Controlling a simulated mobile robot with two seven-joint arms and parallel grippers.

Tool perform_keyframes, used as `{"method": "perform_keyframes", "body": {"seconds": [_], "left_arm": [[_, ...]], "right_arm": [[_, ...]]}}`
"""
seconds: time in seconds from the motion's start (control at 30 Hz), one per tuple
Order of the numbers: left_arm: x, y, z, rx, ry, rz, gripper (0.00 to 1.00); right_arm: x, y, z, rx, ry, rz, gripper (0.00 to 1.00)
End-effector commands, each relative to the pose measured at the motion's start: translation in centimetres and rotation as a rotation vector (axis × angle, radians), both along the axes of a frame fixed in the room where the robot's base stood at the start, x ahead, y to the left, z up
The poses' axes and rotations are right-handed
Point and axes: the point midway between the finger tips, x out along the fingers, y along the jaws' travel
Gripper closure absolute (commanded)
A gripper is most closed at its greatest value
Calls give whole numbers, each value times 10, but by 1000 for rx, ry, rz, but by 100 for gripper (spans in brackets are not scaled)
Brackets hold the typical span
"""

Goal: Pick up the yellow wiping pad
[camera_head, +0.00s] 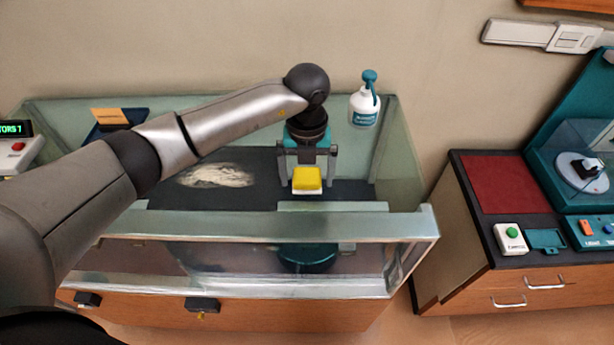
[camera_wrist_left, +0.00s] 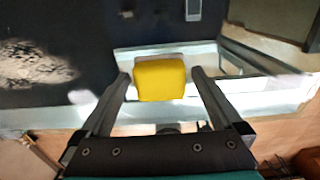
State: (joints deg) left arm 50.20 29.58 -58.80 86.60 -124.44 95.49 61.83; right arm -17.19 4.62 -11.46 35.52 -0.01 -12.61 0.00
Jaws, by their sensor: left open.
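The yellow wiping pad (camera_head: 307,180) sits inside the glass-walled case, near its front wall, with a pale underside showing below the yellow. My left gripper (camera_head: 307,172) reaches down into the case from above, with one finger on each side of the pad. In the left wrist view the yellow pad (camera_wrist_left: 160,79) lies between the tips of the open gripper (camera_wrist_left: 160,78). A narrow gap shows at each side of the pad, so the fingers look apart from it. My right gripper is not in view.
The glass case (camera_head: 420,225) has raised walls around a dark floor. A pale powdery patch (camera_head: 215,175) lies left of the gripper. A white spray bottle (camera_head: 364,108) with a teal top is at the back right. A wooden cabinet (camera_head: 540,285) with controls stands further right.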

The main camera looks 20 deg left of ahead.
Motion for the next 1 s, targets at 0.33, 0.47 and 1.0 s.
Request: {"method": "perform_keyframes", "body": {"seconds": [0.33, 0.47, 1.0], "left_arm": [[0, 0, 0, 0, 0, -1, 16], [0, 0, 0, 0, 0, -1, 30], [0, 0, 0, -1, -1, 0, 77]], "right_arm": [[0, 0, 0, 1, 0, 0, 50], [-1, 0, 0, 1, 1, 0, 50], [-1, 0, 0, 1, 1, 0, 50]]}}
